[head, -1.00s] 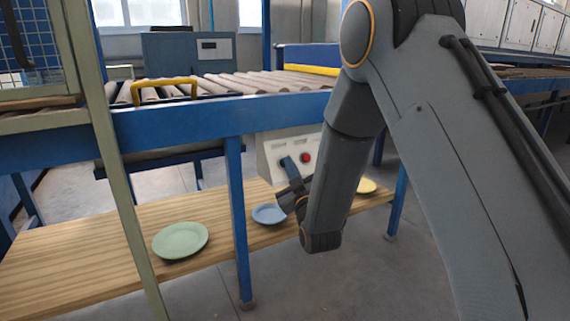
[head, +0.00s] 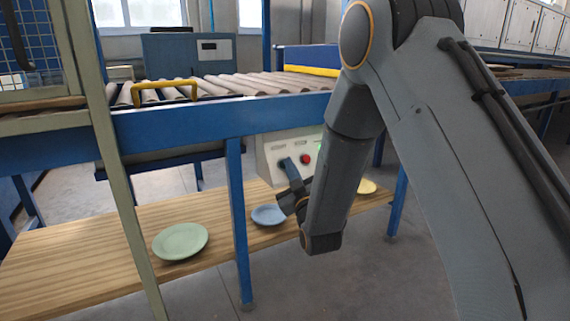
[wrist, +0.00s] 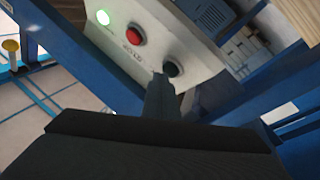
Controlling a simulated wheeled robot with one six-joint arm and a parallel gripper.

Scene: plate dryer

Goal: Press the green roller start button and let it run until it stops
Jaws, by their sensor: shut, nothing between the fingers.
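A pale control box (head: 268,160) hangs under the blue conveyor frame; it also shows in the wrist view (wrist: 205,62). On its face are a lit green light (wrist: 103,17), a red button (wrist: 134,34) and a dark round button (wrist: 172,67) whose colour I cannot make out. My gripper (wrist: 158,76) is shut and empty, its tip right at the dark button. I cannot tell whether it touches or presses it. In the head view my gripper (head: 287,164) points at the box's left part, left of the red button (head: 305,159). The green light (head: 319,147) glows beside my arm.
The roller conveyor (head: 240,84) with a yellow handle (head: 163,84) runs above the box. Below, a wooden shelf (head: 90,235) carries a green plate (head: 180,241), a blue plate (head: 268,214) and a yellow plate (head: 366,187). A blue leg (head: 238,220) stands left of my gripper.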

